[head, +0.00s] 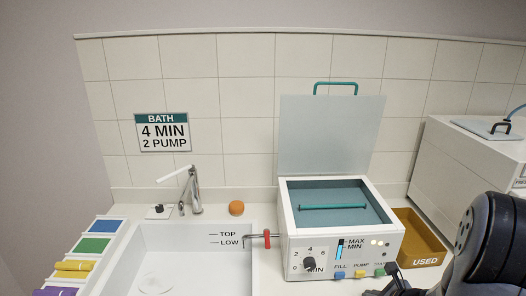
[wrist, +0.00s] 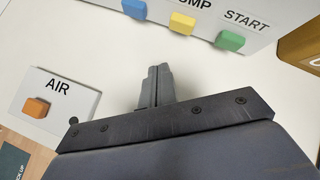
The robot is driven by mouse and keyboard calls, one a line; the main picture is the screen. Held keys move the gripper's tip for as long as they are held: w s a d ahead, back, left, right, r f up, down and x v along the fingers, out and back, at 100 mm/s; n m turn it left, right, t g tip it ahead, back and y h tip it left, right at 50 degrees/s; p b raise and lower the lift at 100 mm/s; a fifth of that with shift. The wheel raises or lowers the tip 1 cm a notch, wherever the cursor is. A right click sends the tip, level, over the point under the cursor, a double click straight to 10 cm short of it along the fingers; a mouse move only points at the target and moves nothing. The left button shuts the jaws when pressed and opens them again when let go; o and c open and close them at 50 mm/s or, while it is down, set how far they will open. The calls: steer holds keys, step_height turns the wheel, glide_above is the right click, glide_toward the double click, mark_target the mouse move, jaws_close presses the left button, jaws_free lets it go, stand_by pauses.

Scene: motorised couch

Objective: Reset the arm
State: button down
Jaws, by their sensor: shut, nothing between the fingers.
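My gripper (wrist: 158,72) shows in the wrist view with its two grey fingers closed together and nothing between them. It points at a pale surface below the row of buttons, apart from each of them. In the head view my dark arm comes in from the lower right, and my gripper (head: 398,280) is at the bottom edge, by the front right corner of the white bath unit (head: 340,246). Its fingertips are hard to make out there.
The bath's lid (head: 330,135) stands open. Its front has a blue button (wrist: 135,8), yellow button (wrist: 182,23) and green START button (wrist: 229,41). An orange AIR button (wrist: 36,107) is at left. A USED bin (head: 420,240) stands right of the bath, a sink (head: 190,262) left.

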steer(key=shift+s+r+p, duration=0.15)
steer(key=shift+r+p, duration=0.1)
steer(key=shift+p, duration=0.1)
steer(key=s+b, duration=0.1)
steer(key=s, duration=0.1)
steer(key=s+b, duration=0.1)
steer(key=s, duration=0.2)
steer(key=shift+s+d+f, duration=0.15)
steer(key=shift+d+f, duration=0.05)
steer(key=shift+a+r, duration=0.15)
steer(key=shift+s+a, duration=0.15)
